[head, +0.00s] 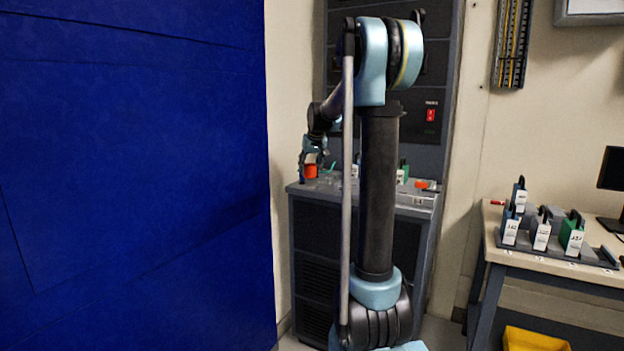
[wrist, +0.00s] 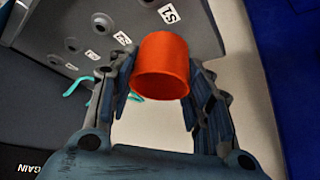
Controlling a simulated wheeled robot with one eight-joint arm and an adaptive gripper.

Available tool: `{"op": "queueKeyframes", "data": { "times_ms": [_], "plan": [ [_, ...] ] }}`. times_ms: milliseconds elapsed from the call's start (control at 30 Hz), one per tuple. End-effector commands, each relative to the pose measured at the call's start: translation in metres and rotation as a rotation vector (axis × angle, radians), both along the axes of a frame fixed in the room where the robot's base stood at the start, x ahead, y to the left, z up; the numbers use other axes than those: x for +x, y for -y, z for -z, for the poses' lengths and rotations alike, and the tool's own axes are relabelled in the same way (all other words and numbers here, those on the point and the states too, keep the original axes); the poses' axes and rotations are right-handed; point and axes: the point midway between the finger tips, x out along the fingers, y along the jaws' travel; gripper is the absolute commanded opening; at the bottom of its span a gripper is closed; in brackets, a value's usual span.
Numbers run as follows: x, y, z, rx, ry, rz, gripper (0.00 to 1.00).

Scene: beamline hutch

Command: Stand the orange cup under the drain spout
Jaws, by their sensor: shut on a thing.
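The orange cup (head: 311,171) is at the left end of the low cabinet's top in the head view. In the wrist view the cup (wrist: 160,66) sits between the two fingers of my gripper (wrist: 160,92), which is shut on it. In the head view my gripper (head: 313,156) is at the cup, and it is too small there to tell whether the cup's base touches the surface. A grey panel (wrist: 85,25) with several round dark fittings and white tags, one reading S1, lies left of the cup in the wrist view. I cannot tell which part is the drain spout.
The low cabinet (head: 300,188) carries small green and white items and an orange piece (head: 422,184) at its right. A tall dark rack (head: 430,75) stands behind. A blue wall panel (head: 130,180) fills the left. A bench (head: 530,258) with tagged blocks stands right.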

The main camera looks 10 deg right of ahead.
Motion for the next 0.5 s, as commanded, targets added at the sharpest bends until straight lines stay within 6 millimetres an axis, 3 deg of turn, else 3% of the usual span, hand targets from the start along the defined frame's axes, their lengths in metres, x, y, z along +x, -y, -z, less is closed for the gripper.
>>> {"op": "queueKeyframes", "data": {
  "times_ms": [300,500],
  "plan": [
    [0.0,0.0,0.037,0.0,0.0,0.0,0.24],
    [0.0,0.001,0.039,0.0,0.0,0.001,0.24]
  ]
}}
